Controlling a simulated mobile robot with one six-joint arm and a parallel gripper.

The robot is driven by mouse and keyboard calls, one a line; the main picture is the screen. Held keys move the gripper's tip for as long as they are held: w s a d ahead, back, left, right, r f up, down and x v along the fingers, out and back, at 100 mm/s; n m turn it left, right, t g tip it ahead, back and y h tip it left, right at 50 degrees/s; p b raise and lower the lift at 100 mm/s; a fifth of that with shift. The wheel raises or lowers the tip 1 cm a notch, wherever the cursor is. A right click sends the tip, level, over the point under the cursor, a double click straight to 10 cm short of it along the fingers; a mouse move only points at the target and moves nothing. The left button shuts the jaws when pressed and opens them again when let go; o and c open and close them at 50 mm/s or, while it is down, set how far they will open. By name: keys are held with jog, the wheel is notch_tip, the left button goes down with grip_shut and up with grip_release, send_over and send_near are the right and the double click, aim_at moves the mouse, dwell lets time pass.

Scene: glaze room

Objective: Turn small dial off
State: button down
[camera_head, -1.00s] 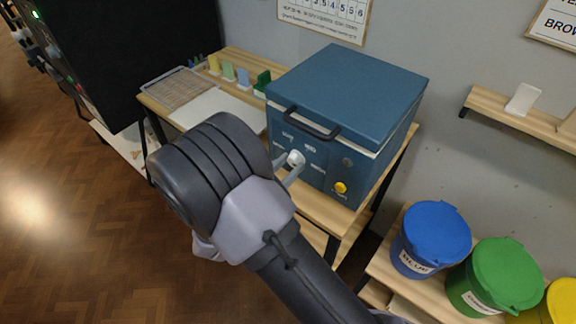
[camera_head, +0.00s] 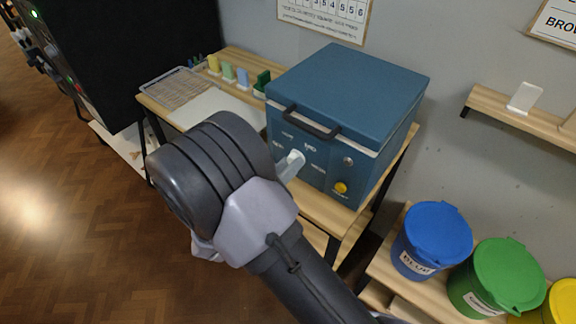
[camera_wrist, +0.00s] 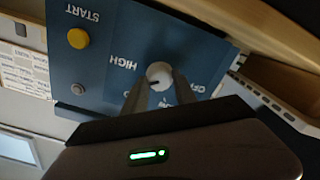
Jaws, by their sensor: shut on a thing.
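The small dial (camera_wrist: 160,73) is a pale round knob on the front of a blue box (camera_head: 345,95). In the wrist view, which is upside down, "HIGH" stands to its left and "OFF" to its right. A dark mark shows near the dial's lower left edge, but I cannot tell the exact setting. My gripper (camera_wrist: 160,86) is shut on the dial, one finger on each side. In the head view my gripper (camera_head: 293,164) reaches the box front and hides most of the dial.
A yellow start button (camera_head: 341,187) and a small grey round part (camera_head: 348,161) are on the box front. A handle (camera_head: 311,123) juts out above the dial. Blue (camera_head: 432,240) and green (camera_head: 496,277) lidded buckets stand at the lower right.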

jog(key=n, duration=0.3)
jog(key=shift+n, duration=0.4)
jog(key=n+p, duration=0.1)
jog(key=n, duration=0.2)
jog(key=shift+n+p, duration=0.3)
jog(key=n+p, duration=0.1)
jog(key=n, duration=0.2)
jog(key=shift+n, duration=0.3)
jog(key=n+p, duration=0.2)
jog(key=n, duration=0.1)
jog(key=shift+r+n, duration=0.1)
jog(key=shift+n, duration=0.2)
jog(key=n+p, duration=0.1)
jog(key=n, duration=0.2)
jog(key=shift+n+p, duration=0.3)
jog(key=shift+p, duration=0.1)
jog(key=n+p, duration=0.1)
jog(key=n, duration=0.2)
jog(key=shift+n+p, duration=0.35)
jog(key=shift+n, duration=0.05)
jog(key=n+p, duration=0.1)
jog(key=n, duration=0.3)
jog(key=shift+p, duration=0.4)
jog(key=shift+n+p, duration=0.5)
jog(key=shift+n, duration=1.1)
